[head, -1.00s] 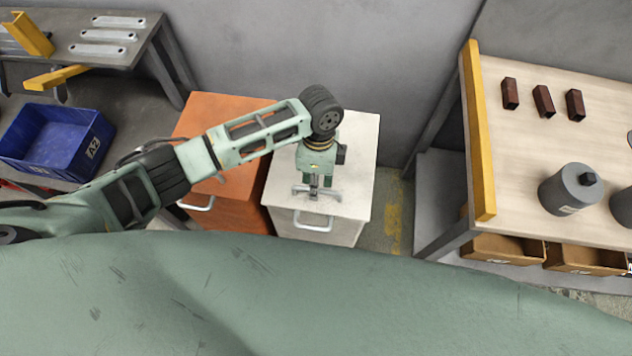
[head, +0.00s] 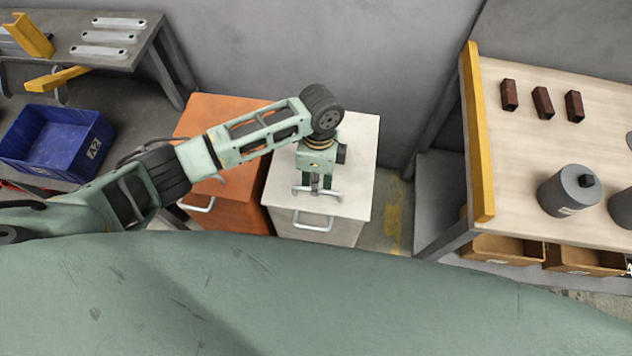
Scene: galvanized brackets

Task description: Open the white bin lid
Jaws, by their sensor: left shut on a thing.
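The white bin (head: 346,230) stands below the middle of the head view, with a metal loop handle (head: 314,222) on its front. Its white lid (head: 358,165) lies flat and looks closed. A grey bar handle (head: 335,194) sits on the lid near its front edge. My left gripper (head: 316,188) points down over the lid and is shut on this bar handle. The fingertips are small and partly hidden by the gripper body. My right gripper is not in view.
An orange bin (head: 228,107) stands close on the left, under my left arm. A workbench (head: 545,110) with dark blocks and grey cylinders stands at the right. A blue crate (head: 40,165) is at the far left. A grey wall rises behind the bins.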

